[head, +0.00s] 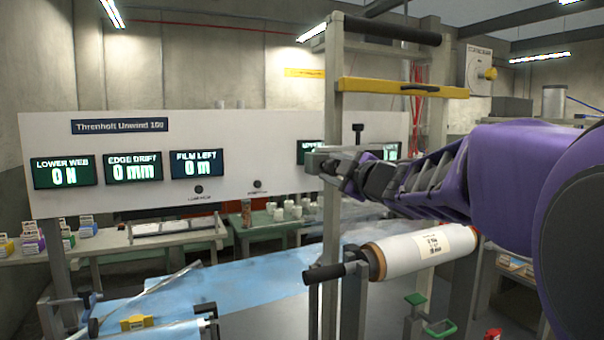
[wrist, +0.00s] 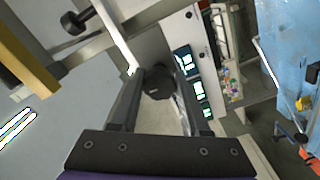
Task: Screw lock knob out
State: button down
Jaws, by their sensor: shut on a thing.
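A dark, roundish lock knob (wrist: 157,84) sits between the two fingers of my gripper (wrist: 156,92) in the wrist view. The fingers are shut on it from both sides. In the head view my gripper (head: 336,168) reaches leftward to a grey bracket at the tall metal frame (head: 333,110). There the fingers and arm hide most of the knob. I cannot see its thread or how far it is screwed in.
A second black knob on a stem (head: 358,132) stands just above my gripper. A white film roll (head: 410,252) with a black end handle hangs below my arm. A yellow bar (head: 395,88) crosses above. The white display panel (head: 235,195) stands behind, left of the frame.

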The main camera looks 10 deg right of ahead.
jog(key=shift+n, duration=0.6)
jog(key=shift+c, duration=1.9)
grip_release()
